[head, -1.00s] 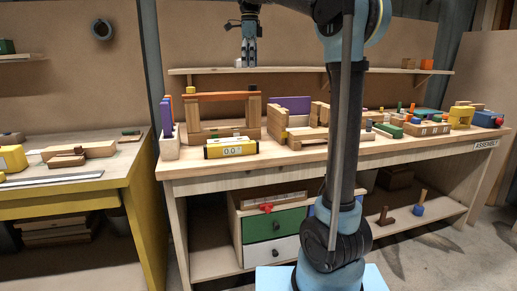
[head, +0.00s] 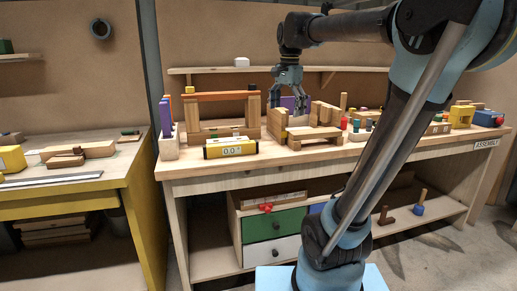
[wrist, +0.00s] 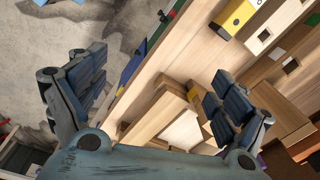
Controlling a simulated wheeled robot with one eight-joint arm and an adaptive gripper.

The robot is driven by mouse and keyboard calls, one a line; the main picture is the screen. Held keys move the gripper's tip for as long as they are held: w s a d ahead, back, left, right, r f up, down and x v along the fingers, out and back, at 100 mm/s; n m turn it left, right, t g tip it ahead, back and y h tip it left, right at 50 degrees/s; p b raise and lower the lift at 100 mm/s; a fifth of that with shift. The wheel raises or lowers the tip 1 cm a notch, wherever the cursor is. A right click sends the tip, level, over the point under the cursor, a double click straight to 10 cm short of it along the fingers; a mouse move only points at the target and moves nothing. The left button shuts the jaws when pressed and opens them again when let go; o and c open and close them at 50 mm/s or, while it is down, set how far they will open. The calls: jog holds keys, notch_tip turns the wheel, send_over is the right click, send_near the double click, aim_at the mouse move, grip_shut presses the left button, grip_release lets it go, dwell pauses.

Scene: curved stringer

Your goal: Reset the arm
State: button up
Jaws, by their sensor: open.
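My gripper (head: 290,104) is open and empty. In the head view it hangs, pointing down, over the middle of the workbench (head: 215,168), in front of a purple panel and near a wooden block frame (head: 310,137). My arm reaches to it from the right, leaning over the bench. In the wrist view the two fingers of my gripper (wrist: 158,85) are spread wide, with bench top, wooden blocks and floor showing between and beyond them. I cannot tell how high it is above the blocks.
A yellow level (head: 230,148) reading 0.0° lies before a wooden arch with an orange-brown top bar (head: 220,96). Small coloured parts stand to the right. A wall shelf (head: 225,70) runs behind. A yellow-edged table (head: 65,190) stands left, separated by a gap.

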jog(key=s+d+f+n, duration=0.3)
jog(key=s+f, duration=0.3)
jog(key=f, duration=0.4)
jog(key=s+d+f+n, duration=0.3)
jog(key=s+f, duration=0.4)
jog(key=f, duration=0.3)
jog(key=s+d+f+n+t, duration=0.1)
jog(key=s+d+f+n, duration=0.2)
jog(key=s+f, duration=0.4)
notch_tip(320, 180, down, 3)
jog(key=shift+r+n, duration=0.1)
jog(key=shift+n, duration=0.6)
jog(key=shift+w, duration=0.1)
jog(key=shift+w+f, duration=0.25)
jog(key=shift+w, duration=0.2)
